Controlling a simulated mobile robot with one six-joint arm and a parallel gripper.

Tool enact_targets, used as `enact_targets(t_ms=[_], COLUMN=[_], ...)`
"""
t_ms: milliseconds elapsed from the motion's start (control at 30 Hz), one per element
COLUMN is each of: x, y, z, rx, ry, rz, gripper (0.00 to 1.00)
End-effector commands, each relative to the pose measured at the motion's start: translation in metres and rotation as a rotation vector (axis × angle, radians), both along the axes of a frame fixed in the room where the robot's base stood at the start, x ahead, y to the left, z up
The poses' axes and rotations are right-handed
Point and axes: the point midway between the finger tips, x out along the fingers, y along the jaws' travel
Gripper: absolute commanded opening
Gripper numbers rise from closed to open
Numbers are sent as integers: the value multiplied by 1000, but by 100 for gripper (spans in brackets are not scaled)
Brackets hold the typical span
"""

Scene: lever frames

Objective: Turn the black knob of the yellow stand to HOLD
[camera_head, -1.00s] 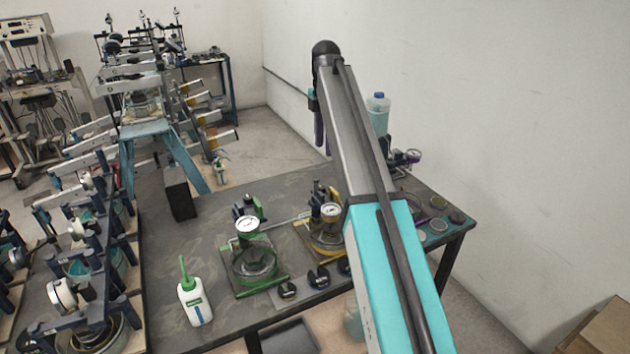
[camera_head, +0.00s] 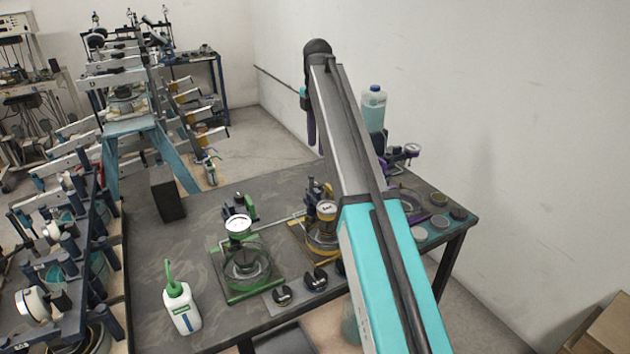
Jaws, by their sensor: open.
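The yellow stand (camera_head: 299,236) is on the dark table, with a round white gauge (camera_head: 327,210) on top; my arm covers its right side. Black knobs sit in a row on a plate at the table's front edge: a left knob (camera_head: 282,296), a middle knob (camera_head: 315,280), and a third knob (camera_head: 340,268) partly hidden by my arm. I cannot tell for certain which belongs to the yellow stand. Their markings, including HOLD, are too small to read. My arm reaches up across the table and bends down at its far end; my gripper does not show.
A green stand (camera_head: 231,298) is left of the yellow one, with a white bottle (camera_head: 181,309) in front-left. A purple stand (camera_head: 386,185) and a blue-liquid bottle (camera_head: 373,112) are behind my arm. A black block (camera_head: 168,195) stands at the far left; the table's left middle is clear.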

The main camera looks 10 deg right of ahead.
Motion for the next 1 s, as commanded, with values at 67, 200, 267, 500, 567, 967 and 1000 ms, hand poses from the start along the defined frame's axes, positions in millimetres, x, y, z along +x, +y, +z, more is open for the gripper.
enact_targets(t_ms=[67, 200, 267, 500, 567, 967, 1000], x=[0, -1, -1, -2, -2, -1, -2], y=[0, 1, 1, 1, 1, 2, 2], z=[-1, -8, -12, -39, -46, -97, -102], rx=[0, 0, 0, 0, 0, 0, 0], ry=[0, 1, 2, 2, 2, 2, 2], rz=[0, 1, 1, 1, 2, 2, 2], gripper=[41, 41, 41, 41, 41, 41, 41])
